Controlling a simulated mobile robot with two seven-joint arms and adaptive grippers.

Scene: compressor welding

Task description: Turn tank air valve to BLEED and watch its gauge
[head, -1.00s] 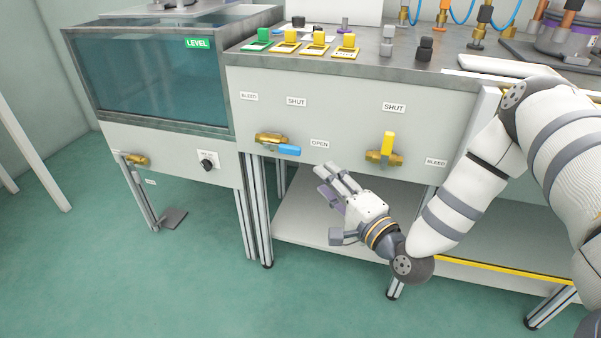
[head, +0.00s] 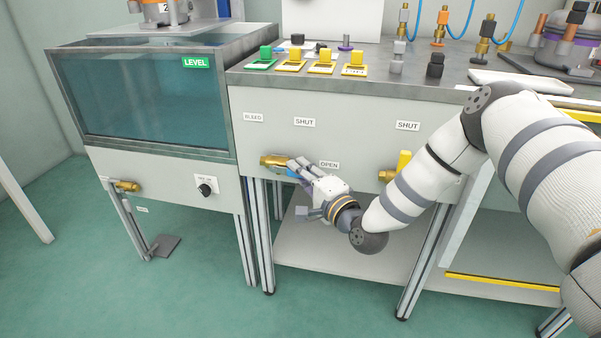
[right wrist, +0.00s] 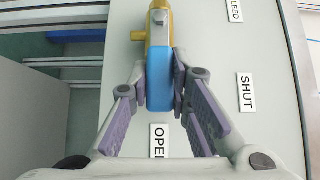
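A brass valve (head: 272,160) with a blue lever handle (head: 293,174) sits on the front panel, among labels BLEED (head: 253,117), SHUT (head: 304,122) and OPEN (head: 329,165). The handle points right, toward OPEN. My right gripper (head: 298,168) is at this handle. In the right wrist view, the blue handle (right wrist: 159,80) lies between the fingertips (right wrist: 160,75), which appear to press on both its sides. The fingers partly hide the handle in the head view. My left gripper is out of view. No gauge can be made out.
A second valve with a yellow handle (head: 404,160) stands to the right, partly behind my right arm. A water tank (head: 150,95) with another brass valve (head: 127,186) and a black knob (head: 204,190) is at left. Coloured switches (head: 321,62) line the bench top.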

